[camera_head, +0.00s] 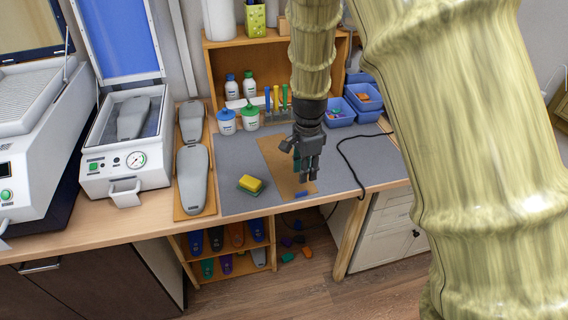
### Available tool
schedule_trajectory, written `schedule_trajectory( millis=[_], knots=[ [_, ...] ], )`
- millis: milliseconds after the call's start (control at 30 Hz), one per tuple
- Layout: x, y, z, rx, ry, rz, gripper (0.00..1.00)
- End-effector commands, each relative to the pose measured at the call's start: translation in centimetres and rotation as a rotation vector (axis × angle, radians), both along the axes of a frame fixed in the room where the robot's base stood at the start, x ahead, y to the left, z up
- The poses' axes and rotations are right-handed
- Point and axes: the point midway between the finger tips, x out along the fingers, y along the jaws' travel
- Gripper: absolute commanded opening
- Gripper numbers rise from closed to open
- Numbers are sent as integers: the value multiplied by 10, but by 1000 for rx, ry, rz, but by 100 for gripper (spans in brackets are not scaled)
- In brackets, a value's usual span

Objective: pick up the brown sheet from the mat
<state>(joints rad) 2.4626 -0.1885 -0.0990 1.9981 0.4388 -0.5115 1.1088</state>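The brown sheet (271,154) lies on the grey mat (236,203), near the middle of the bench. My gripper (308,178) points down over the right part of the sheet and hides some of it. I cannot tell whether the fingertips touch the sheet or hover above it. The spacing of the fingers is too small to judge, and I see nothing lifted in them. A small blue piece (302,194) lies at the sheet's near end, just below the fingertips.
A yellow and green sponge (250,184) sits left of the sheet. Blue- and green-capped jars (227,122) and upright tools stand behind it. Blue bins (363,97) and a black cable (345,154) lie to the right. Grey insole forms (193,178) and a press (127,150) are left.

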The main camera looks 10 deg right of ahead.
Motion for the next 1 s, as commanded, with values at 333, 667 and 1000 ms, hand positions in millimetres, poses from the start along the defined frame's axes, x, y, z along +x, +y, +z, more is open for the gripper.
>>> schedule_trajectory(
  millis=[333,667,1000],
  knots=[
    [0,0,-32,0,0,2,31],
    [-1,4,-47,1,2,4,31],
    [-2,5,-79,0,1,5,31]
  ],
)
